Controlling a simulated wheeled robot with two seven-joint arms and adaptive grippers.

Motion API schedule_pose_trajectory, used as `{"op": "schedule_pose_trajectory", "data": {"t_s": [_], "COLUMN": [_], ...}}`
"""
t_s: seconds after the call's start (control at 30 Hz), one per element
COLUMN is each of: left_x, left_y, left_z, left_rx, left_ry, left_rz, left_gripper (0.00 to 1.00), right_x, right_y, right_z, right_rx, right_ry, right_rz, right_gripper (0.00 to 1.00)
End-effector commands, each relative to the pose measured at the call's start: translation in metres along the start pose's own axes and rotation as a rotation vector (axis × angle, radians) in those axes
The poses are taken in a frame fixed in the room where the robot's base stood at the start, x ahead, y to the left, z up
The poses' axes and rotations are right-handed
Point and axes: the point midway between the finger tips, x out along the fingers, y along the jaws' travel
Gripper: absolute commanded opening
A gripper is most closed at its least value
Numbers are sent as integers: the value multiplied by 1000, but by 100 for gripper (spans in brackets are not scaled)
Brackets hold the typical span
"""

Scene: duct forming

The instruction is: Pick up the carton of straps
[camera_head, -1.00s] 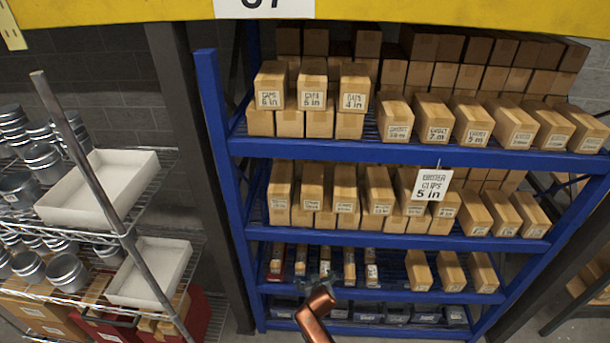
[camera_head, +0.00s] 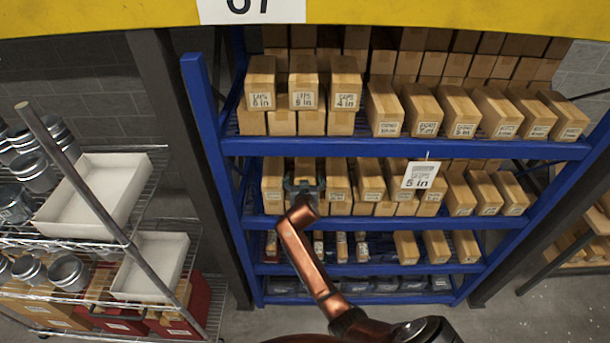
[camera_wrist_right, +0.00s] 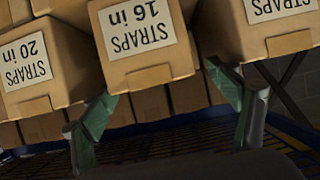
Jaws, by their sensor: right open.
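Cartons labelled STRAPS fill the right wrist view, which shows them upside down. One reads "STRAPS 16 in" (camera_wrist_right: 143,45), with "STRAPS 20 in" (camera_wrist_right: 38,75) to its left and another straps carton (camera_wrist_right: 260,30) to its right, its size cut off. My right gripper (camera_head: 304,187) is open in front of the middle shelf in the head view, covering part of a carton (camera_head: 305,166) second from the left there. In the wrist view its two green fingers (camera_wrist_right: 163,102) are spread below the 16 in carton, apart from it and holding nothing. My left gripper is not in view.
The blue rack (camera_head: 400,149) holds rows of cartons above and below. A hanging tag (camera_head: 421,175) reads 5 in, right of my gripper. A wire rack with white trays (camera_head: 95,200) and metal cans stands left. The floor between shows bare.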

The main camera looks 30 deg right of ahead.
Motion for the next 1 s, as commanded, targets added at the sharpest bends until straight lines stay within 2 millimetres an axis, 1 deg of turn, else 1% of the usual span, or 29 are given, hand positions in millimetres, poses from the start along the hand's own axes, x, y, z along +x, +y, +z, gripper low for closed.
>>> {"op": "schedule_pose_trajectory", "data": {"t_s": [0.03,0.1,0.23,0.33,0.53,0.67,1.0], "left_x": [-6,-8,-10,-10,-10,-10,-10], "left_y": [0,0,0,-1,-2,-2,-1], "left_z": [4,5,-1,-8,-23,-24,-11], "left_rx": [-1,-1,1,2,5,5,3], "left_ry": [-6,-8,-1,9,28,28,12], "left_rz": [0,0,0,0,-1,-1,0], "left_gripper": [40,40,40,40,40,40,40], "right_x": [7,16,28,32,32,32,32], "right_y": [2,3,4,4,5,5,5], "right_z": [0,2,3,3,4,4,4], "right_rx": [-5,-4,-3,0,1,1,0], "right_ry": [-1,1,1,1,1,1,1], "right_rz": [3,2,3,3,4,4,4], "right_gripper": [82,82,82,82,82,74,50]}}
